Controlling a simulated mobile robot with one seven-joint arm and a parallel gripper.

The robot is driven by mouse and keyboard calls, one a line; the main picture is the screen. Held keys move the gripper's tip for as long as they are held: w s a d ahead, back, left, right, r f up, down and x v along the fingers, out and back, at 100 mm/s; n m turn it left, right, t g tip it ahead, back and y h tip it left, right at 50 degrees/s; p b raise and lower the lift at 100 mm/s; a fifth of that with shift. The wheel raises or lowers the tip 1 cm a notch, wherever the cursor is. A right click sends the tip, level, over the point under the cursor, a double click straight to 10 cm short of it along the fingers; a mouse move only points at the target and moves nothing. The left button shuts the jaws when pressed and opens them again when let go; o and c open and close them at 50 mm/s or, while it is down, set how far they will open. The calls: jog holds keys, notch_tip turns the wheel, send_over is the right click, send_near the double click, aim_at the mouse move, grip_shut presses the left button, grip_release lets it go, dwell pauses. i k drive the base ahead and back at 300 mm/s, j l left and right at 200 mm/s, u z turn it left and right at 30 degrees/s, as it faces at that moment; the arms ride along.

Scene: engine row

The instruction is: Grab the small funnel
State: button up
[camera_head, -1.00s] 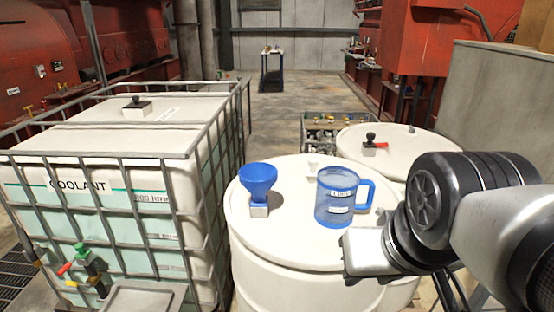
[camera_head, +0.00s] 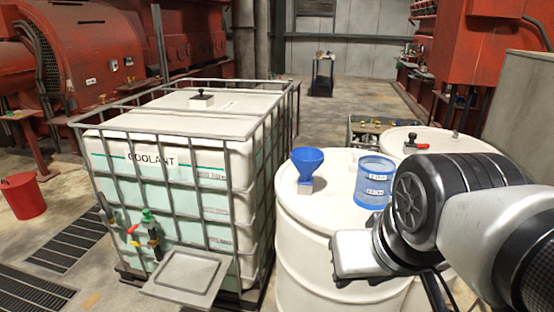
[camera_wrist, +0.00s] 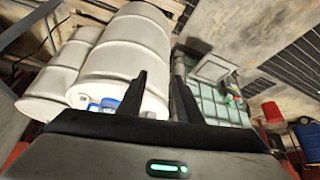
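A small blue funnel (camera_head: 307,161) stands mouth up on a pale block on top of the front white drum (camera_head: 300,232). A blue translucent jug (camera_head: 374,184) with labels stands right of the funnel, its right side partly behind my arm. In the wrist view my gripper (camera_wrist: 158,82) is open, its two dark fingers apart with nothing between them. Blue pieces (camera_wrist: 109,103) on the drum show low in the wrist view, partly cut off by the gripper body, and look too small to separate clearly. The gripper is apart from the funnel.
A caged coolant tank (camera_head: 180,160) stands close left of the drum, with valves and a tray (camera_head: 186,274) at its front. A second white drum (camera_head: 440,142) stands behind right. A red bucket (camera_head: 23,196) is at far left. The aisle floor (camera_head: 345,105) behind is open.

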aim_at(306, 172)
jog(key=i+j+z, duration=0.35)
jog(key=j, duration=0.25)
jog(key=i+j+z, duration=0.15)
jog(key=j, duration=0.2)
